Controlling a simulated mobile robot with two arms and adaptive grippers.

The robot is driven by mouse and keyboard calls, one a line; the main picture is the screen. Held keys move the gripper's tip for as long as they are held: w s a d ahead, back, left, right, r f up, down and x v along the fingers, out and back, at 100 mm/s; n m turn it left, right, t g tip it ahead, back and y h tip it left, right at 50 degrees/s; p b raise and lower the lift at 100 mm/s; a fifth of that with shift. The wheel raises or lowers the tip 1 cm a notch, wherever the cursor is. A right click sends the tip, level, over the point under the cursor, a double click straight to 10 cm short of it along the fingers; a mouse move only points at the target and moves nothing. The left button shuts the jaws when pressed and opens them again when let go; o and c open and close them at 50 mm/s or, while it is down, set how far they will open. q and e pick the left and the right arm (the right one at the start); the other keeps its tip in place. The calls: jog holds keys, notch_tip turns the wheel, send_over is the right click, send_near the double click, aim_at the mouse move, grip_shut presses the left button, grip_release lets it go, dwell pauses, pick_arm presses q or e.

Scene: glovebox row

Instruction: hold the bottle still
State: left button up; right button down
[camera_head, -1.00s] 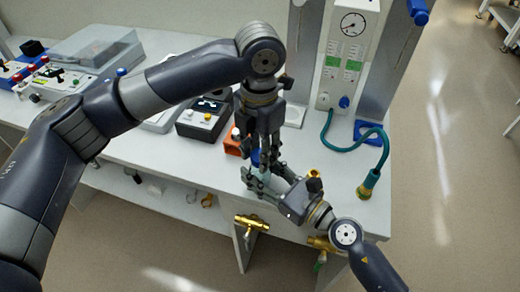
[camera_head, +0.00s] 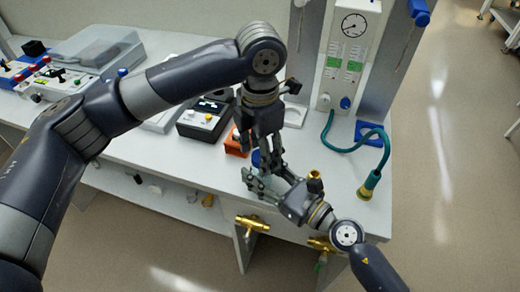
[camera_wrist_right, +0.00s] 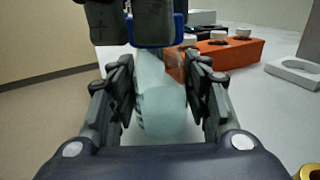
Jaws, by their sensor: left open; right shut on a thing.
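The bottle is pale and translucent with a blue cap. In the right wrist view the bottle (camera_wrist_right: 160,105) stands between the fingers of my right gripper (camera_wrist_right: 162,95), which is shut on its body. In the head view my right gripper (camera_head: 258,182) is at the front of the bench, and the bottle is mostly hidden by the fingers. My left gripper (camera_head: 264,155) is open above it, its fingers around the blue cap (camera_head: 256,158). In the wrist view the left fingers partly cover the cap (camera_wrist_right: 180,32).
An orange block (camera_head: 236,142) stands close behind the bottle. A control box (camera_head: 203,118) is further left. A gauge panel (camera_head: 346,55) stands behind, with a teal hose (camera_head: 349,146) on the right. Brass valves (camera_head: 252,223) sit below the bench edge.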

pick_arm(q)
jog(key=shift+r, duration=2.25)
jog(key=shift+c, duration=0.5)
